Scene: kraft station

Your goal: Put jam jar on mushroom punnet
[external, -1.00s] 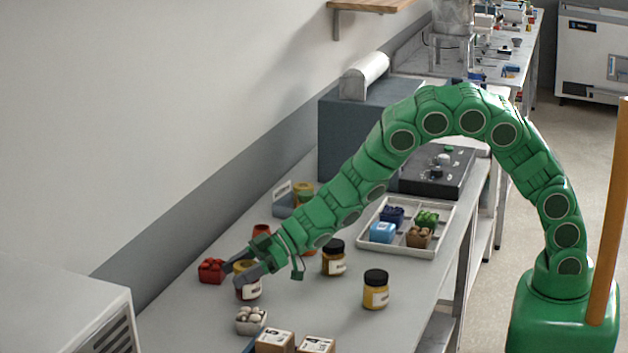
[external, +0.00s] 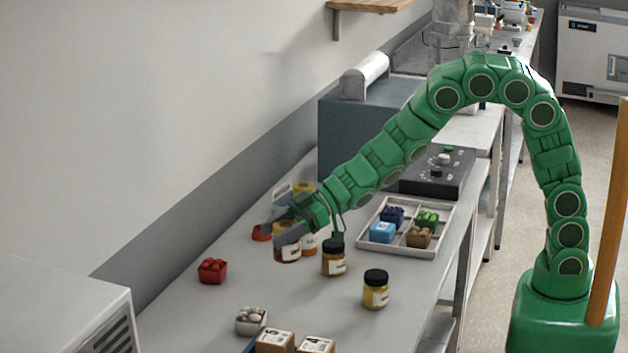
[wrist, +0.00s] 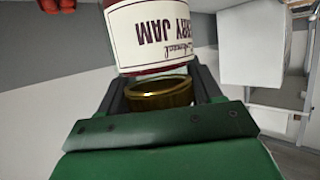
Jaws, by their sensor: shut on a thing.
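The jam jar (external: 287,252) has dark red contents, a white label and a gold lid. In the wrist view the jam jar (wrist: 155,35) shows "JAM" on its label, upside down in the picture. My gripper (external: 273,230) is shut on it near the lid, and the fingers (wrist: 160,88) lie on both sides. The jar appears held above the counter, though the exact gap is unclear. The mushroom punnet (external: 250,321), a small grey tray of pale mushrooms, sits on the counter nearer the camera, below and left of my gripper, apart from it.
A red tomato punnet (external: 212,271) stands left of the mushrooms. Dark-lidded jars (external: 334,260) (external: 376,291) stand to the right. Kraft boxes (external: 275,341) lie at the front. A divided tray (external: 398,249) holds several punnets.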

